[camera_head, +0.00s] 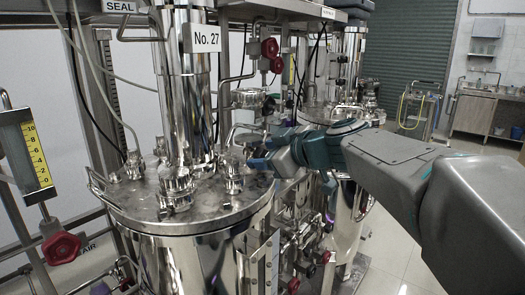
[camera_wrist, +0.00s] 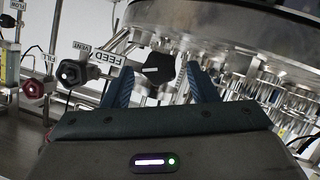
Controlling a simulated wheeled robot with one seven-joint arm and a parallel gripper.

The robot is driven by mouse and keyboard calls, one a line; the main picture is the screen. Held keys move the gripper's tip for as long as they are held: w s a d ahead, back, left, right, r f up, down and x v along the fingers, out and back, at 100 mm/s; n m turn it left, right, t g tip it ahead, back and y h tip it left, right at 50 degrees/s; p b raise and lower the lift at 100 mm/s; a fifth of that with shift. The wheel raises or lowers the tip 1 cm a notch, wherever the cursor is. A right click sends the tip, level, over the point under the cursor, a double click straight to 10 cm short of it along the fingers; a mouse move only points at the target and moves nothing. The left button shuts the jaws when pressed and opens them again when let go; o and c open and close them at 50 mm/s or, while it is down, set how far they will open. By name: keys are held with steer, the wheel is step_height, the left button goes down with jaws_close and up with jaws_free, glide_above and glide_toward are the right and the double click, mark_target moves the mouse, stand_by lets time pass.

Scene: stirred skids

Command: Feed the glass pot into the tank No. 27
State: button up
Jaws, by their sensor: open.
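The tank No. 27 (camera_head: 200,248) is a large polished steel vessel at centre-left in the head view, with a tall column bearing the "No. 27" plate (camera_head: 206,38). My gripper (camera_head: 262,153) is at the right edge of its lid. In the wrist view my gripper (camera_wrist: 160,68) is open, its two blue fingers spread apart. A black knob (camera_wrist: 156,68) appears between the fingertips, next to a "FEED" label (camera_wrist: 107,58); whether the fingers touch it I cannot tell. I cannot make out the glass pot in either view.
A second black knob (camera_wrist: 72,72) by a "VENT" label and a red knob (camera_wrist: 33,88) are at the left in the wrist view. Pipes and red valves (camera_head: 270,48) crowd the tank's right side. A second steel vessel (camera_head: 346,232) stands behind my arm. Open floor lies at far right.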

steer(key=shift+x, duration=1.05)
steer(key=c, duration=1)
steer(key=shift+m, duration=0.3)
steer(key=shift+w+f+m+g+y+b, duration=0.1)
steer(key=shift+m+g+y+b, duration=0.45)
steer(key=shift+m+b, duration=0.5)
steer(key=shift+m+g+y+b, duration=0.55)
steer(key=shift+m+g+b, duration=0.3)
steer(key=shift+m+b, duration=0.3)
